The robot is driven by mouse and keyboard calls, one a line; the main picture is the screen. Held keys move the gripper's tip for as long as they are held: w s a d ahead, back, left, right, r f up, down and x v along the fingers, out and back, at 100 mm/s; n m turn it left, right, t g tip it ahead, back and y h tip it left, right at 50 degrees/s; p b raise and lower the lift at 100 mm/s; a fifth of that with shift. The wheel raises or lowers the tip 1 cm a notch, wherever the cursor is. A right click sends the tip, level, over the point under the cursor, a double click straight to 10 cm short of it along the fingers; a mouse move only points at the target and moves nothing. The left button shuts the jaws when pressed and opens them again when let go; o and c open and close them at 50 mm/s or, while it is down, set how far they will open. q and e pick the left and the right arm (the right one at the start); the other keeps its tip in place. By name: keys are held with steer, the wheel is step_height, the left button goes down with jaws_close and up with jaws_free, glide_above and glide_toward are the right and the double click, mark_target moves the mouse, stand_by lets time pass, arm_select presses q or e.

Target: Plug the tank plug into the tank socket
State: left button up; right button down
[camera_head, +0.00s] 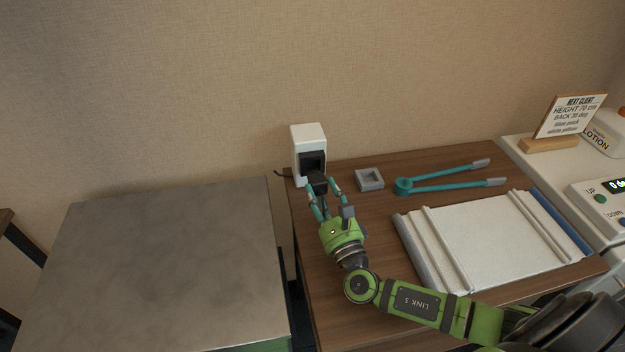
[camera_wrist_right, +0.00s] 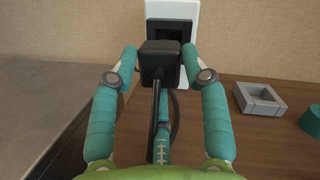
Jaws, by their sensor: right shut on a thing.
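The tank socket is a black recess (camera_head: 313,160) in the front of a white upright box (camera_head: 308,138) at the table's back left corner. It also shows at the top of the right wrist view (camera_wrist_right: 173,28), partly hidden by the plug. My right gripper (camera_head: 322,186) is shut on the black tank plug (camera_wrist_right: 160,60), one teal finger on each side. The plug (camera_head: 317,180) is just in front of and slightly below the socket opening. Its cable hangs back toward my palm. I cannot tell whether plug and socket touch. My left gripper is not in view.
A small grey square tray (camera_head: 359,185) and teal long-handled tongs (camera_head: 440,186) lie right of the box. A white padded board (camera_head: 490,240) lies nearer the front. A grey-topped cabinet (camera_head: 170,265) stands left. A control panel (camera_head: 600,195) and sign (camera_head: 570,116) are far right.

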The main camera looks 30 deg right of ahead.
steer(key=shift+r, duration=0.1)
steer(key=shift+s+r, duration=0.15)
steer(key=shift+s, duration=0.1)
steer(key=shift+a+m+h+p, duration=0.1)
steer(key=shift+m+h+p, duration=0.2)
steer(key=shift+m+h, duration=0.15)
steer(key=shift+w, duration=0.4)
steer(key=shift+w+d+b, duration=0.2)
steer(key=shift+w+b, duration=0.1)
steer(key=shift+w, duration=0.1)
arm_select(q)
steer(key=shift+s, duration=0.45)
arm_select(e)
steer(key=shift+w, duration=0.1)
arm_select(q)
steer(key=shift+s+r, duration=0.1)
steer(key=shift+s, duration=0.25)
arm_select(e)
steer(key=shift+h, duration=0.25)
steer(key=shift+w, duration=0.1)
